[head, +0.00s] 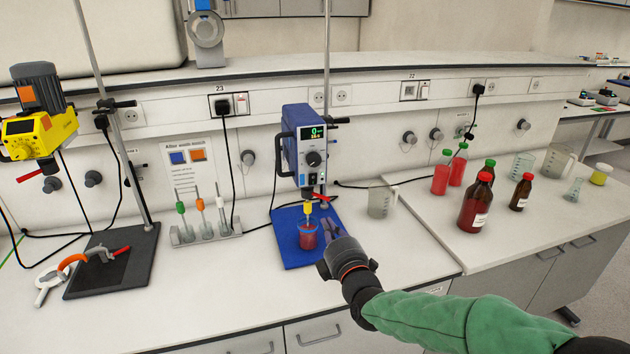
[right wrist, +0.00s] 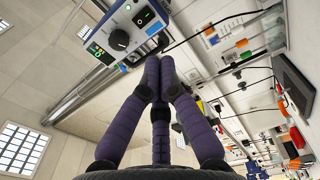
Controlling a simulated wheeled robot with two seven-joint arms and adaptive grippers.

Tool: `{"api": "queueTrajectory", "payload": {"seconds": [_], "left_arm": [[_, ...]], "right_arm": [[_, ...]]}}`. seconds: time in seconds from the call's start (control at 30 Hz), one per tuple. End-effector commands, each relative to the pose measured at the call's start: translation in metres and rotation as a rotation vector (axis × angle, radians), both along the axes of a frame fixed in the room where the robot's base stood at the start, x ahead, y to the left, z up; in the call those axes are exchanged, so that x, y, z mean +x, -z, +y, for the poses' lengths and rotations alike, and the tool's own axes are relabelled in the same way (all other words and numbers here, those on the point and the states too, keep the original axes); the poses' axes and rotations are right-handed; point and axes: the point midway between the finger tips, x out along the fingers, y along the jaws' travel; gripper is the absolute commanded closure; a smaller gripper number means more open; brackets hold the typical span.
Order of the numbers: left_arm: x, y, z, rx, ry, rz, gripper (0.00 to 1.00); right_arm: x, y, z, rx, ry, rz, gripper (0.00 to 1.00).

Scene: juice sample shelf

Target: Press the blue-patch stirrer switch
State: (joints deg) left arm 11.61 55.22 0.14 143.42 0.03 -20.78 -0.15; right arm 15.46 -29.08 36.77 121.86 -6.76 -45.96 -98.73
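The blue stirrer (head: 303,148) hangs on a stand above a blue base plate (head: 290,255), with a display and a black knob on its front. It also shows in the right wrist view (right wrist: 112,30), where a black rocker switch (right wrist: 143,17) sits beside the knob. My right gripper (head: 327,226) is in front of and below the stirrer, right of the beaker. Its fingers (right wrist: 159,66) are drawn together, empty, apart from the switch. My left gripper is not in view.
A yellow stirrer (head: 38,134) with an orange patch stands at left. A wall sheet (head: 188,165) shows blue and orange squares. A rack of stirring rods (head: 205,232) is left of the plate. A beaker (head: 381,200) and several bottles stand at right.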

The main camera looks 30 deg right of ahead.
Motion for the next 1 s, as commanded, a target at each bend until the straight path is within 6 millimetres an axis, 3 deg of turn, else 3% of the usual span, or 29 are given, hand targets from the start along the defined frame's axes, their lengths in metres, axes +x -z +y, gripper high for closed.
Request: {"api": "queueTrajectory", "payload": {"seconds": [0.2, 0.67, 0.87, 1.0], "left_arm": [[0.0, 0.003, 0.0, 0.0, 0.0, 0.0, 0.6], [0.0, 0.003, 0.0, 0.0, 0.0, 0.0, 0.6], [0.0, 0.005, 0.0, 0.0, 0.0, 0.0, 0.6], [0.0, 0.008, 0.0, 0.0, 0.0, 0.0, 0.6]], "right_arm": [[-0.01, -0.027, -0.008, -0.105, 0.03, -0.054, 1.0], [-0.01, -0.03, -0.009, -0.117, 0.034, -0.059, 1.0], [0.006, -0.031, -0.013, -0.115, 0.033, -0.058, 1.0], [0.026, -0.033, -0.018, -0.116, 0.033, -0.057, 1.0]]}}
